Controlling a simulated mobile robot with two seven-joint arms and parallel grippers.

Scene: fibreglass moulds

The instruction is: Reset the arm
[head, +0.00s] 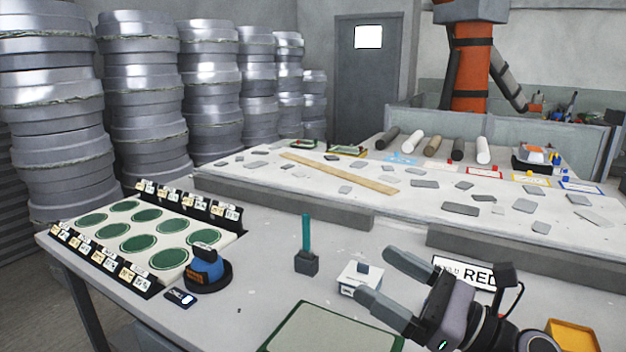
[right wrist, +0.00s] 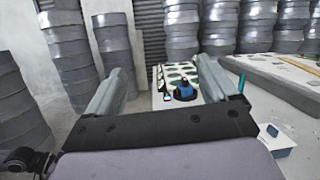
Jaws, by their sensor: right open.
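My right gripper (head: 388,281) is at the lower right of the head view, above the near table. Its two fingers are apart with nothing between them. In the right wrist view the open fingers (right wrist: 158,88) frame the far table end, with a blue-topped round object (right wrist: 185,90) beyond them. My left gripper is in neither view.
The near table (head: 262,262) holds a tray of green discs (head: 146,214), the blue-topped object (head: 207,270), a teal stick in a dark block (head: 306,245), a small white box (head: 360,276), a RED sign (head: 470,273) and a yellow tray (head: 572,335). Drum stacks (head: 145,95) stand behind.

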